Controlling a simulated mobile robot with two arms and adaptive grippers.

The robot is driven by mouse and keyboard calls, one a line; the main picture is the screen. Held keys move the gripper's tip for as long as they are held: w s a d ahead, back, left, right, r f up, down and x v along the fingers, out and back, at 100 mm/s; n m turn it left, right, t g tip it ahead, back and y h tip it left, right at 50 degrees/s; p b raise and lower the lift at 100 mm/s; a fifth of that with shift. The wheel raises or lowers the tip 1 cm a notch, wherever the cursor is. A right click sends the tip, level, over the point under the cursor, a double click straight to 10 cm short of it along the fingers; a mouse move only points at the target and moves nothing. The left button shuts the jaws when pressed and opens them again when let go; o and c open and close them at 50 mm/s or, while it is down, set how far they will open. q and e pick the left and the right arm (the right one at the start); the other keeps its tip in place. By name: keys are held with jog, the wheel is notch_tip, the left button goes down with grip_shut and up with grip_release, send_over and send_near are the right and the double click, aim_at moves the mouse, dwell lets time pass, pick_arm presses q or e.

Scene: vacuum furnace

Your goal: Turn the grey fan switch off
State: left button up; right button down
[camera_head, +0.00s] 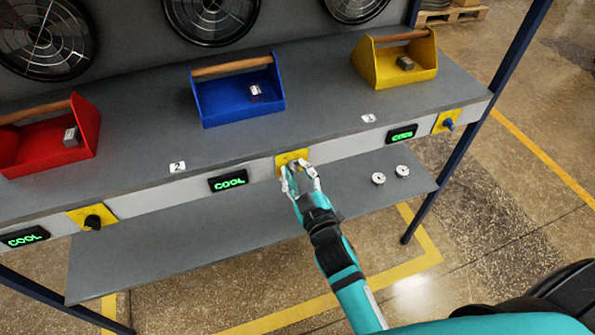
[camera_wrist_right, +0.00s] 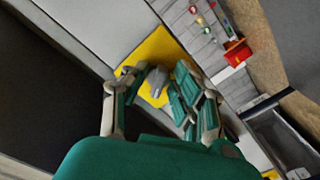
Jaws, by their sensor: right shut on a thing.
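The grey fan switch (camera_wrist_right: 157,82) is a grey knob on a yellow plate (camera_head: 289,158), on the front edge of the shelf, right of the middle display (camera_head: 228,181). In the head view my right gripper (camera_head: 300,172) is at this plate and hides most of the knob. In the right wrist view the knob lies between the fingers of the right gripper (camera_wrist_right: 160,88), which is shut on it. The middle display reads COOL in green. My left gripper is not in view.
A black switch (camera_head: 93,221) is at the left and a blue switch (camera_head: 448,124) at the right, each on a yellow plate beside a green-lit display. Red (camera_head: 60,140), blue (camera_head: 236,100) and yellow (camera_head: 395,65) toolboxes stand on the shelf. Fans (camera_head: 210,15) are behind.

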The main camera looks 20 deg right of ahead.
dwell(0.3)
jog(key=c, duration=1.4)
grip_release()
jog(key=shift+s, duration=0.35)
jog(key=s, duration=0.6)
jog(key=shift+s+d, duration=0.1)
jog(key=shift+s, duration=0.3)
